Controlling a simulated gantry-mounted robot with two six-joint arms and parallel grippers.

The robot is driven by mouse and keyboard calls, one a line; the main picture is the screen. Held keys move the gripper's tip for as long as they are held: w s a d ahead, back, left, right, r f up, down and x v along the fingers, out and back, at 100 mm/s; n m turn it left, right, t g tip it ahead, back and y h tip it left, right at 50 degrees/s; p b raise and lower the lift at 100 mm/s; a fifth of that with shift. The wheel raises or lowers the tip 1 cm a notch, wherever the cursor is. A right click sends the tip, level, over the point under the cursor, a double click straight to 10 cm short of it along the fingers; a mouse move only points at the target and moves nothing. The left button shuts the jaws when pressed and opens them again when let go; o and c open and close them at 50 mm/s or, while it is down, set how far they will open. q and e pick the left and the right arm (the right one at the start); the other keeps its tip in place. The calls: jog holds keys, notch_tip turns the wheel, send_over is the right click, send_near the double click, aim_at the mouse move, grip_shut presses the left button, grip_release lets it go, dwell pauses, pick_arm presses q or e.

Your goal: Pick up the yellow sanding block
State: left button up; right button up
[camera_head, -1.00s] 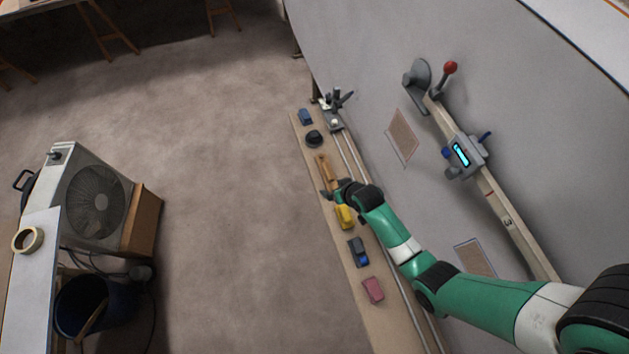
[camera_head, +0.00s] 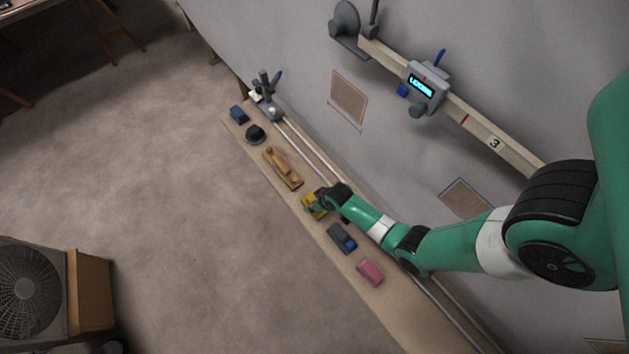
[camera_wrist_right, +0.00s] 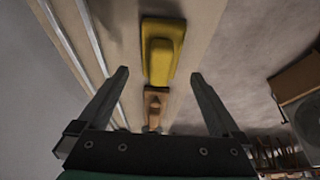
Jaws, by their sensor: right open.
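The yellow sanding block (camera_head: 310,208) lies on the narrow wooden shelf (camera_head: 385,318), partly hidden under my right gripper (camera_head: 321,199) in the head view. In the right wrist view the yellow sanding block (camera_wrist_right: 162,52) shows whole, with a raised grip on a wider base. My right gripper (camera_wrist_right: 160,75) is open there, its two fingers apart and nothing between them. The block sits just beyond the fingertips, roughly centred on the gap. I cannot tell the height between fingers and block. My left gripper is in neither current view.
A wooden plane-like tool (camera_head: 283,168) lies on one side of the block, and a dark blue-grey tool (camera_head: 341,238) on the other. A pink block (camera_head: 370,272) lies farther along. Rails (camera_head: 304,152) run beside the grey hull wall (camera_head: 290,60).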

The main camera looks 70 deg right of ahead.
jog(key=b+x, duration=0.4)
jog(key=shift+s+f, duration=0.15)
jog(key=shift+f, duration=0.3)
jog(key=shift+f+b, duration=0.3)
jog(key=shift+b, duration=0.2)
jog(key=shift+w+d+r, duration=0.1)
jog(key=shift+w+r, duration=0.1)
jog(key=c, duration=1.4)
jog(key=shift+r+p, duration=0.5)
jog(key=shift+p, duration=0.1)
notch_tip(320, 180, up, 3)
jog(key=shift+f+p, duration=0.15)
jog(key=shift+p, duration=1.1)
jog(key=s+a+r+p, duration=0.9)
jog(key=s, duration=0.1)
jog(key=shift+a+p, duration=0.3)
jog(key=shift+p, duration=0.1)
